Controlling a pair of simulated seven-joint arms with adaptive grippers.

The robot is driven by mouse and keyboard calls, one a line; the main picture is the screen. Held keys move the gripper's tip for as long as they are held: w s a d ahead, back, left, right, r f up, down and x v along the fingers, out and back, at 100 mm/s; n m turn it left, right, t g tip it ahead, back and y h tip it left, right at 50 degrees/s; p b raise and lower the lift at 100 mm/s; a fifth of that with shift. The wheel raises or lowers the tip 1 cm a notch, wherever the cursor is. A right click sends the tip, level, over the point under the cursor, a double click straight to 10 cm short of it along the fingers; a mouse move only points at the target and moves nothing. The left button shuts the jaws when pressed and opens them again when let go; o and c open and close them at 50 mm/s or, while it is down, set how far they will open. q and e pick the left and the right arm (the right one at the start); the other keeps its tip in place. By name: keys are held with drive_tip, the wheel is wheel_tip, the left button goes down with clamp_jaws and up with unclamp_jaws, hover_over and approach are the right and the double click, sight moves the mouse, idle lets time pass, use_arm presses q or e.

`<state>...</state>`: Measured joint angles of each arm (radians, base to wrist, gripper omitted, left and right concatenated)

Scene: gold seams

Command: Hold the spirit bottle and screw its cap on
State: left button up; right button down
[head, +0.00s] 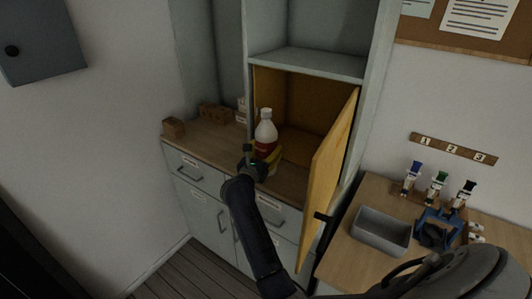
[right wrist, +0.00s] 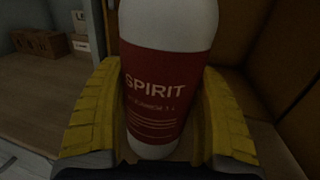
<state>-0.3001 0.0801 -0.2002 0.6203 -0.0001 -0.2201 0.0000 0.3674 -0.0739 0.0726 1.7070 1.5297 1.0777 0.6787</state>
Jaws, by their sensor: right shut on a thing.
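The spirit bottle (head: 265,133) is white with a red label and stands about upright at the mouth of the open cabinet. In the right wrist view the bottle (right wrist: 165,90) fills the space between two yellow ribbed fingers, its SPIRIT label facing the camera. My right gripper (head: 266,152) is shut on the bottle around its lower body. The bottle's top is white in the head view; I cannot tell whether that is a cap or the bare neck. The top is cut off in the right wrist view. My left gripper is not in view.
The yellow cabinet door (head: 328,178) stands open just right of my right arm. Small brown boxes (head: 214,112) sit on the counter (head: 200,142) to the left.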

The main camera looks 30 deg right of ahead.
sight(262, 158)
drive_tip(key=shift+f, duration=0.6)
drive_tip(key=shift+c, duration=0.9)
unclamp_jaws()
drive_tip(key=shift+f, duration=0.1)
drive_tip(key=shift+v, duration=2.75)
